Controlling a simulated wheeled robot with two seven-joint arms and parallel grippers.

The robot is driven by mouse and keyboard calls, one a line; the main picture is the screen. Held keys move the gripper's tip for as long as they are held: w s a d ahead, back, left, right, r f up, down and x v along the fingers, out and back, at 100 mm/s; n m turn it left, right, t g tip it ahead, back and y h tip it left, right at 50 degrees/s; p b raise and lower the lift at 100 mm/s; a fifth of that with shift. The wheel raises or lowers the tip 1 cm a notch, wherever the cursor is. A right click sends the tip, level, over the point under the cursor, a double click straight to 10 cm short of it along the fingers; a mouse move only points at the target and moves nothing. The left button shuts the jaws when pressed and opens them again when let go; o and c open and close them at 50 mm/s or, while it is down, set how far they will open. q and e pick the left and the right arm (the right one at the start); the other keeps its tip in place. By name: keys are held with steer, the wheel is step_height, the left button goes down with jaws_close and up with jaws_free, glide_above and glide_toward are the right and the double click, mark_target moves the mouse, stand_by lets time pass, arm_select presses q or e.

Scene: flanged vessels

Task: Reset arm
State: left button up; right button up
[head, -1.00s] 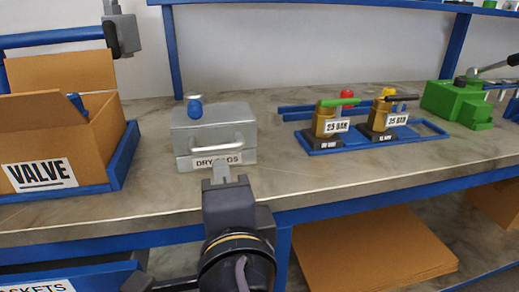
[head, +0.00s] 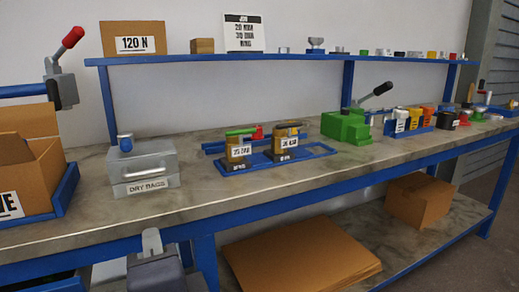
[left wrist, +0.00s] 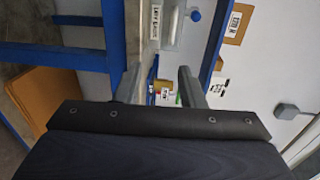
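My left gripper (head: 151,240) is low in the head view, in front of the bench's front edge and below the grey metal box labelled DRY BAGS (head: 145,167). In the left wrist view my left gripper (left wrist: 158,86) has its two fingers apart with nothing held between them. The grey box with its handle (left wrist: 167,25) shows beyond the fingers there. The box stands closed on the bench, apart from the gripper. My right gripper is in neither view.
The workbench (head: 220,195) carries a cardboard valve box (head: 35,170) at left, a blue tray (head: 318,156) with two brass valves, and a green vise (head: 345,127). A blue shelf (head: 230,60) runs above. Cardboard (head: 300,255) lies on the lower shelf.

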arm_select(q)
steer(key=a+f+n+g+h, duration=0.1)
steer(key=a+f+n+g, duration=0.2)
steer(key=a+f+g, duration=0.65)
steer(key=s+f+n+g+h, duration=0.1)
steer(key=s+f+n+h, duration=0.25)
steer(key=f, duration=0.45)
steer(key=s+f+n+h, duration=0.3)
steer(key=f+n+h, duration=0.2)
steer(key=f, duration=0.3)
step_height(320, 180, up, 33)
steer(key=d+n+t+h+p, duration=0.1)
steer(key=n+p, duration=0.2)
steer(key=p, duration=3)
steer(key=shift+w+d+f+h, duration=0.2)
steer(key=shift+w+h, duration=0.15)
